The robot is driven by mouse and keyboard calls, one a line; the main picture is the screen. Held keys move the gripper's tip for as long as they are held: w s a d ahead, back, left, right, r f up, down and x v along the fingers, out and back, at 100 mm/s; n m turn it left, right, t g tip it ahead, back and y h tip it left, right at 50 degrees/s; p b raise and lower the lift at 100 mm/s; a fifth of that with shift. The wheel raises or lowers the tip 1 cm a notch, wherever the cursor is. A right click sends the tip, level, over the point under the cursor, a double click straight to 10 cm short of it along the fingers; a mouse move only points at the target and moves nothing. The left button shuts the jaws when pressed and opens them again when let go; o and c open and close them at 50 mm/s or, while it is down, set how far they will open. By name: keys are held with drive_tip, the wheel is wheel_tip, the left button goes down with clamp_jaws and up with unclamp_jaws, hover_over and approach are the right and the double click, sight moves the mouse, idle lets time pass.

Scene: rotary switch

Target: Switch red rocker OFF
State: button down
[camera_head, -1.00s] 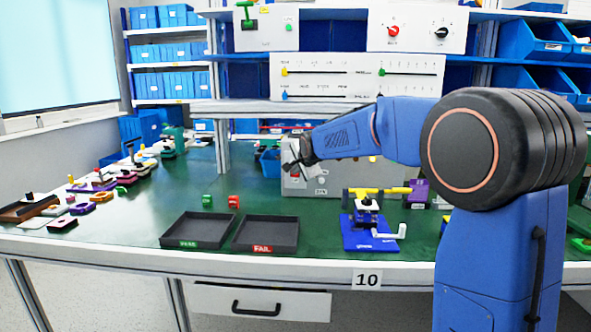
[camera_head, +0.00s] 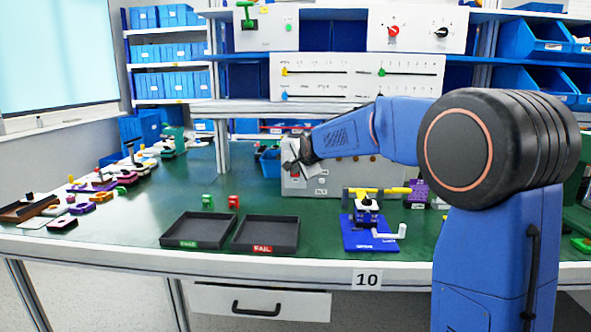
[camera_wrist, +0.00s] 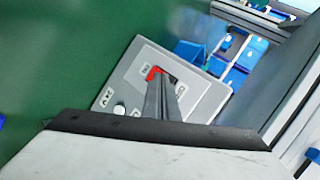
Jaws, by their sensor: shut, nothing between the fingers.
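The red rocker (camera_wrist: 152,73) shows in the wrist view as a small red piece in a dark opening on a grey panel (camera_wrist: 125,91). My gripper (camera_wrist: 161,80) is shut and empty, its fingertips right at the rocker and hiding part of it. I cannot tell whether they touch, nor which way the rocker is tipped. In the head view the grey box (camera_head: 345,181) stands on the green table, and my gripper (camera_head: 291,163) is at its left part.
A white round knob (camera_wrist: 119,110) sits on the same panel. In front of the box are a blue fixture with a yellow bar (camera_head: 370,238) and two black trays (camera_head: 200,216) marked green and red. The table's left middle is clear.

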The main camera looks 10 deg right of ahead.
drive_tip(key=shift+s+a+f, duration=0.1)
drive_tip(key=shift+s+a, duration=0.1)
drive_tip(key=shift+s, duration=0.5)
drive_tip(key=shift+s+a+f, duration=0.1)
drive_tip(key=shift+s+a, duration=0.15)
drive_tip(key=shift+s, duration=0.55)
drive_tip(key=shift+s+a+f, duration=0.15)
drive_tip(key=shift+s+a, duration=0.05)
drive_tip(key=shift+s, duration=0.6)
drive_tip(key=shift+s+a+f, duration=0.1)
drive_tip(key=shift+s+a, duration=0.15)
drive_tip(key=shift+s, duration=0.55)
